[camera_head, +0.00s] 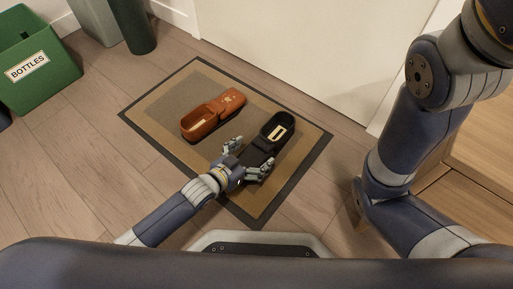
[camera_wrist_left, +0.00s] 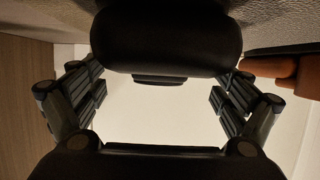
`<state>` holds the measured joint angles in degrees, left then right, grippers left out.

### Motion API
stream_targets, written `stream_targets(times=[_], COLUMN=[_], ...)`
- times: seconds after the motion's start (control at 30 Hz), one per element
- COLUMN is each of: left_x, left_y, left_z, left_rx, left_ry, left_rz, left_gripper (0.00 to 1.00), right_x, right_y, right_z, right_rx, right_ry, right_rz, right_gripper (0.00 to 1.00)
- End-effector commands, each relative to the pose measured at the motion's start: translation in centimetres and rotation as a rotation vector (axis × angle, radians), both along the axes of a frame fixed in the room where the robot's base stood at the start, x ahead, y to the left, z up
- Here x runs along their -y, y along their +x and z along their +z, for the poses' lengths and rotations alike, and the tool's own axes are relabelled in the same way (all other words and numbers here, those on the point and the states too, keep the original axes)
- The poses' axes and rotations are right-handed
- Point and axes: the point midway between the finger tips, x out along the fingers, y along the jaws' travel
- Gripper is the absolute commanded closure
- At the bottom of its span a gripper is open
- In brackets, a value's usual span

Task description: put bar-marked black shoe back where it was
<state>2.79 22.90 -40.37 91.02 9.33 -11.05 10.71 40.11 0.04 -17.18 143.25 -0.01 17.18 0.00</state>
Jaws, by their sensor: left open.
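The black shoe (camera_head: 279,128) with a pale bar mark inside it rests on the right part of the brown, dark-edged mat (camera_head: 200,75). My left gripper (camera_head: 248,158) is open at the shoe's near end, one finger on each side of it. In the left wrist view the dark rounded end of the shoe (camera_wrist_left: 165,35) shows between the spread fingers (camera_wrist_left: 158,97); I cannot tell whether they touch it. A brown shoe (camera_head: 214,116) lies on the mat to the left, and its edge shows in the wrist view (camera_wrist_left: 268,68). My right gripper is out of view.
A green bin labelled BOTTLES (camera_head: 40,60) stands at the far left. A grey bin (camera_head: 97,20) and a dark green one (camera_head: 132,25) stand by the wall. A white door (camera_head: 310,50) rises behind the mat. Wooden furniture (camera_head: 480,150) is at the right.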

Motion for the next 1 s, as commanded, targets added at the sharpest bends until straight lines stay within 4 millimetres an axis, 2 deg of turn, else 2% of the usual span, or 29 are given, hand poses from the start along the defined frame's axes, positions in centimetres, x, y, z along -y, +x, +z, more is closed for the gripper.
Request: stream_targets(times=[0.03,0.2,0.5,0.77,0.93,1.0], left_x=[-0.6,-2.3,-4.7,-5.3,-5.3,-5.0], left_y=[-0.8,-3.2,-6.5,-7.3,-7.2,-6.7], left_z=[1.0,2.2,3.6,3.8,3.8,4.5], left_rx=[-0.002,-0.003,-0.002,0.001,0.003,0.017], left_ry=[0.003,0.001,0.001,-0.001,-0.001,-0.009], left_rz=[0.0,-0.001,0.0,0.0,0.001,0.0], left_gripper=[0.07,0.07,0.07,0.07,0.07,0.07], right_x=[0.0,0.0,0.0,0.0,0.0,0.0], right_y=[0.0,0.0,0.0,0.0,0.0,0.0], right_z=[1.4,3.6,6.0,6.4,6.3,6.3], right_rx=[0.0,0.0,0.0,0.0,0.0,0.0], right_ry=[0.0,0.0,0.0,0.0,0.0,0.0], right_rz=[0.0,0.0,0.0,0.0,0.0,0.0], right_gripper=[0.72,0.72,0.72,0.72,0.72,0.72])
